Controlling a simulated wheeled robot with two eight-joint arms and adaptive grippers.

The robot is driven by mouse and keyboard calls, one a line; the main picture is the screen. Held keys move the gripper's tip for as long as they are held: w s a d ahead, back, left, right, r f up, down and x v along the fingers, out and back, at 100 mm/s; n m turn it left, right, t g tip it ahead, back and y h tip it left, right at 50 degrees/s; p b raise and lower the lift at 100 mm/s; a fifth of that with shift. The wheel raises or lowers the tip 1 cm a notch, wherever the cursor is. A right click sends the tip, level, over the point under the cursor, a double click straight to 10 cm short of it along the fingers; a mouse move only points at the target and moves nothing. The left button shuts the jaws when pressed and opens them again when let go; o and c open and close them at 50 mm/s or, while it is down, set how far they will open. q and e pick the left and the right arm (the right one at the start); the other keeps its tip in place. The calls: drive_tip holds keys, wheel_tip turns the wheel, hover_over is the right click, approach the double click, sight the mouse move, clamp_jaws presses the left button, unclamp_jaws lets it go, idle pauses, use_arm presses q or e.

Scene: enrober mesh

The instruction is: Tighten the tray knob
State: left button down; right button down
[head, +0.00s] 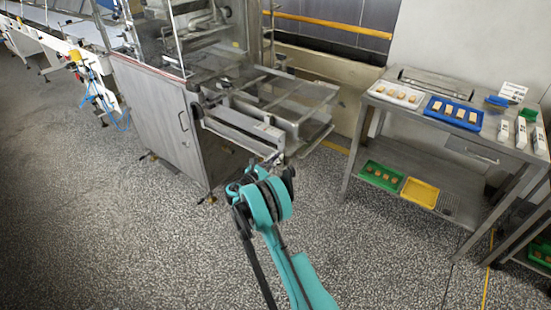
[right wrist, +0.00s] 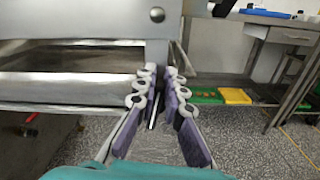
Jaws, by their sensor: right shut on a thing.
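My right gripper (head: 276,165) comes in from below at the front right corner of the machine's tray (head: 262,131). In the right wrist view its two fingers (right wrist: 163,78) are close together, shut at the right end of the metal tray front (right wrist: 70,88). The fingers point at the corner just below a metal plate with a round bolt (right wrist: 157,15). My left gripper is not in view.
A steel table (head: 455,130) to the right holds a white tray (head: 397,95) and a blue tray (head: 453,114) of small pieces. Its lower shelf holds a green tray (head: 381,175) and a yellow tray (head: 420,192). The speckled floor around the machine is clear.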

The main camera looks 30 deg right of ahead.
drive_tip(key=m, duration=0.2)
drive_tip(key=s+f+m, duration=0.1)
drive_tip(key=m, duration=0.5)
drive_tip(key=shift+s+d+f, duration=0.25)
drive_tip(key=shift+s, duration=0.15)
drive_tip(key=m, duration=0.2)
drive_tip(key=f+m, duration=0.1)
drive_tip(key=m, duration=0.1)
drive_tip(key=shift+s+d+m, duration=0.1)
drive_tip(key=shift+s+m, duration=0.1)
drive_tip(key=shift+m, duration=0.1)
drive_tip(key=shift+f+m, duration=0.15)
drive_tip(key=shift+m, duration=0.6)
drive_tip(key=shift+f+m, duration=0.15)
drive_tip(key=shift+m, duration=0.6)
drive_tip(key=shift+w, duration=0.1)
drive_tip(key=c, duration=1.7)
unclamp_jaws()
drive_tip(key=shift+c, duration=0.2)
drive_tip(key=shift+o, duration=0.7)
drive_tip(key=shift+w, duration=0.1)
